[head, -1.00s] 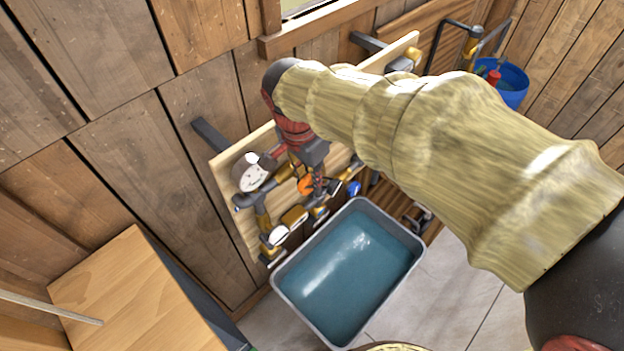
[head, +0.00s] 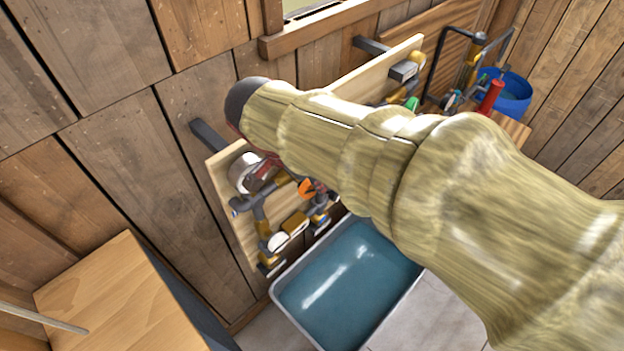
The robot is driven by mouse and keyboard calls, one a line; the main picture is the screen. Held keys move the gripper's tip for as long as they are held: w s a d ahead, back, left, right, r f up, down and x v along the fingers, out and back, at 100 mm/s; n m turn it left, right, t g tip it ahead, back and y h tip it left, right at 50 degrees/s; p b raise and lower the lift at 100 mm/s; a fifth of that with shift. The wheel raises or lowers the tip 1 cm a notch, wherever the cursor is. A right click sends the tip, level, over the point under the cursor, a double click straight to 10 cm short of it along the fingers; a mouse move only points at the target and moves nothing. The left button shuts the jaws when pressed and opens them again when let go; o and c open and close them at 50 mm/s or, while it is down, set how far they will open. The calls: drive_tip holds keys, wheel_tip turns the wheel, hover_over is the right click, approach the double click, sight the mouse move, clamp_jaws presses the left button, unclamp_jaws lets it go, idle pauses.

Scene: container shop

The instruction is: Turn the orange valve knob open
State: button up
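The orange valve knob (head: 306,188) shows as a small orange patch among the pipe fittings on the wooden board (head: 226,185) on the wall. My sleeved arm crosses the view and hides much of the board to the right of the knob. My gripper is mostly behind the arm. Dark parts beside the knob may belong to it, but its fingertips are not clear. I cannot tell whether it touches the knob or whether it is open or shut.
A pressure gauge (head: 242,172) sits left of the knob, with grey and brass pipes below. A grey tub of blue water (head: 345,282) stands under the board. A wooden box (head: 105,300) is at lower left, and a blue bucket (head: 513,98) at upper right.

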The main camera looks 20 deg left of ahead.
drive_tip(key=shift+o, duration=0.5)
drive_tip(key=v, duration=1.2)
drive_tip(key=shift+w, duration=0.1)
